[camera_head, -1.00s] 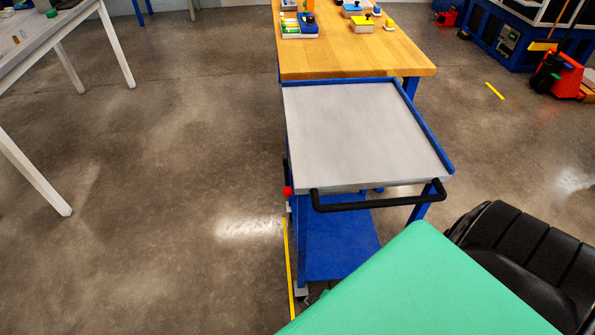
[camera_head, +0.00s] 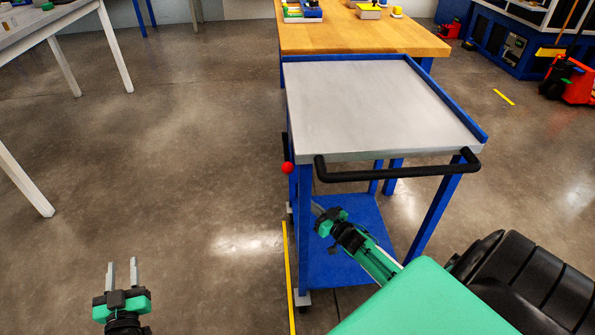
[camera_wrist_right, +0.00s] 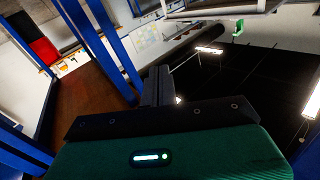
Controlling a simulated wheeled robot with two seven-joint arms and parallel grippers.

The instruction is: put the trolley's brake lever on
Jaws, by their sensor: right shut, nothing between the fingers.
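The trolley (camera_head: 370,100) has a grey top with a blue rim, blue legs and a black push handle (camera_head: 400,172) at its near end. A red knob (camera_head: 288,168) sits at its left side, just below the top, with a dark bar by it; I take this for the brake lever. My right gripper (camera_head: 317,209) is beside the trolley's near left leg, below and right of the knob in the picture, and shut on nothing. Its fingers also show in the right wrist view (camera_wrist_right: 157,84). My left gripper (camera_head: 122,272) is open and empty above the floor, at the lower left.
The trolley's blue lower shelf (camera_head: 345,245) lies beneath my right gripper in the picture. A wooden table (camera_head: 350,35) with several small items stands behind the trolley. A white table (camera_head: 60,30) is at far left. The floor between is clear.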

